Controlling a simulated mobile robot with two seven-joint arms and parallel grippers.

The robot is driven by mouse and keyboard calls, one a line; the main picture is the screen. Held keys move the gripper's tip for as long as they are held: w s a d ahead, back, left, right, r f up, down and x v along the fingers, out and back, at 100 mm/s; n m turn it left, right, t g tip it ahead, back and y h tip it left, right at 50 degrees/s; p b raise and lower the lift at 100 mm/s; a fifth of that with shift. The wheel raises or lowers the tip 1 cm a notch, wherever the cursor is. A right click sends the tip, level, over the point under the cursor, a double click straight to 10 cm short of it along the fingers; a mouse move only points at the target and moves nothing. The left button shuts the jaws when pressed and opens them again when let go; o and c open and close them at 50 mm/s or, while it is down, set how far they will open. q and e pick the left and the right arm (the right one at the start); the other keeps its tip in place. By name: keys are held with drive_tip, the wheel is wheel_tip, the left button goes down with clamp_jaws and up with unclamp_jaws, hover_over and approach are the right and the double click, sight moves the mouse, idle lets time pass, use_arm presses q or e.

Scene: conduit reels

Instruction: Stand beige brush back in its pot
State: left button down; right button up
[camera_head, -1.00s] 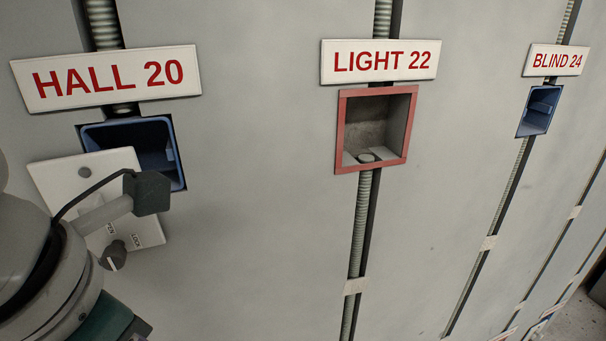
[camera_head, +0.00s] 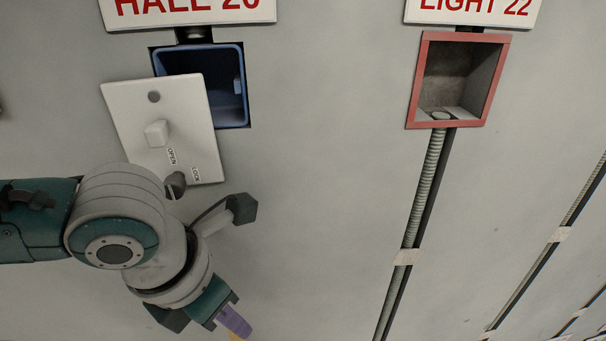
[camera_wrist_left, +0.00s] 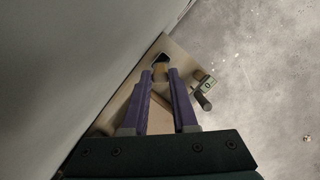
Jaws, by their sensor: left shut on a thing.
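My left gripper (camera_head: 238,328) points down at the bottom edge of the head view, with purple fingers. A small tan bit of the beige brush (camera_head: 238,337) shows at its fingertips. In the left wrist view the gripper (camera_wrist_left: 162,76) is shut on the beige brush (camera_wrist_left: 160,71), a tan piece between the fingertips with a dark end beyond it. Most of the brush is hidden by the fingers or cut off. I cannot make out its pot in either view. My right gripper is not in view.
A tan surface (camera_wrist_left: 118,108) lies beneath the fingers beside the wall. A small green-labelled object (camera_wrist_left: 207,83) and a dark cylinder (camera_wrist_left: 203,101) are at its right. A white switch plate (camera_head: 189,105) hangs tilted before a blue wall box (camera_head: 232,62). A red-framed box (camera_head: 488,90) is right.

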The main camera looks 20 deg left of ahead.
use_arm(q)
drive_tip(key=c, duration=0.7)
unclamp_jaws()
drive_tip(key=shift+r, duration=0.1)
